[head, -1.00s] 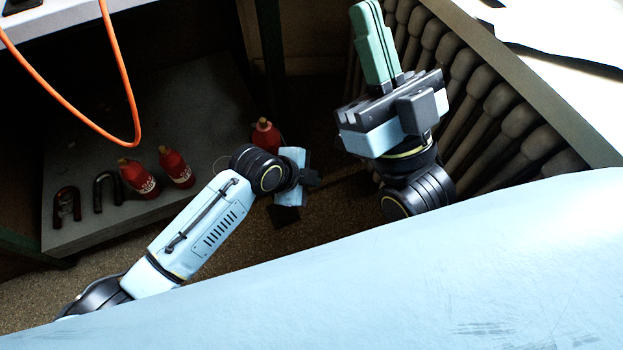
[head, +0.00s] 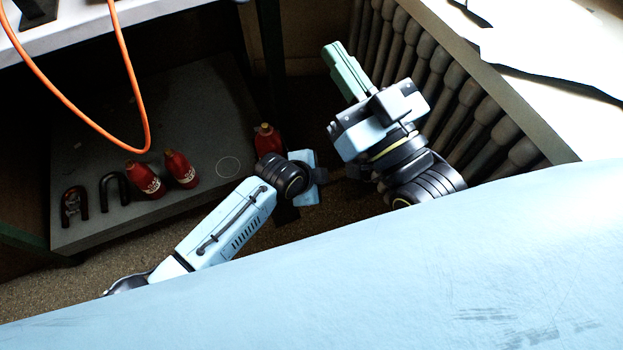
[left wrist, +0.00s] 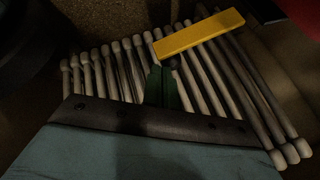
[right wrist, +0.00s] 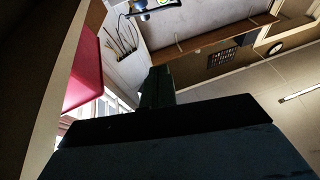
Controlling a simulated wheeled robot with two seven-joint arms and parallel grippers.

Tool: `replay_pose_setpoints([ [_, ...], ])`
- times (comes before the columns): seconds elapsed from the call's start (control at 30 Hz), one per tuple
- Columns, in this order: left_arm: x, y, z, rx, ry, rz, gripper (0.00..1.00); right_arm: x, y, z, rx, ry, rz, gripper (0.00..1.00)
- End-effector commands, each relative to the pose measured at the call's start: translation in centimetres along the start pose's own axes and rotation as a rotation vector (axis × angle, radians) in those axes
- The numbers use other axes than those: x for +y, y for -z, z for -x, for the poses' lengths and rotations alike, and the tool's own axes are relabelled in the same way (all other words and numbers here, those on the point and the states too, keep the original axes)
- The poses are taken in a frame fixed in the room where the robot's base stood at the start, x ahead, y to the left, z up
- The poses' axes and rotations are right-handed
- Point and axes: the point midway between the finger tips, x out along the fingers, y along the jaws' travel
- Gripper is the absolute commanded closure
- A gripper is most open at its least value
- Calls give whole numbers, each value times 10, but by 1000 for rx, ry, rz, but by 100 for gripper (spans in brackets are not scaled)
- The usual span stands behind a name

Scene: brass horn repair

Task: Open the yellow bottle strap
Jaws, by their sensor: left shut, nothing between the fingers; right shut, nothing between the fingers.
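Red bottles with yellowish caps stand low down in the head view: a left one (head: 146,179), a middle one (head: 180,169), and one (head: 267,141) just behind my left wrist, partly covered. No strap can be made out on them. A flat yellow bar (left wrist: 198,34) lies across pale rods in the left wrist view; I cannot tell whether it is the strap. My left gripper (left wrist: 160,74) is shut and empty, its green fingertips just below the bar in that picture. My right gripper (head: 332,50) is shut and empty, raised in front of the radiator, away from the bottles.
A grey low shelf (head: 140,98) holds the bottles and two dark U-shaped pieces (head: 113,187). An orange cable (head: 73,112) hangs above it. A ribbed radiator (head: 455,100) stands at the right under a pale ledge. A pale blue surface fills the bottom foreground.

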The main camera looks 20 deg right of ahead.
Motion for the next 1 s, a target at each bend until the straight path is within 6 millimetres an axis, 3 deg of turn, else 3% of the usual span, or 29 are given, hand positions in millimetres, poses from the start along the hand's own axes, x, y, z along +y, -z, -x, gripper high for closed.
replay_pose_setpoints([
  [0.37, 1, 0, 2, 0, -2, -1, 100, 0, -2, 0, -15, -1, 1, 100],
  [0.67, 0, 0, 19, 0, -2, 0, 100, 9, -42, 8, -277, -21, 12, 100],
  [1.0, 0, 0, 43, -1, -1, -2, 100, 21, -93, 40, -645, -53, 21, 100],
])
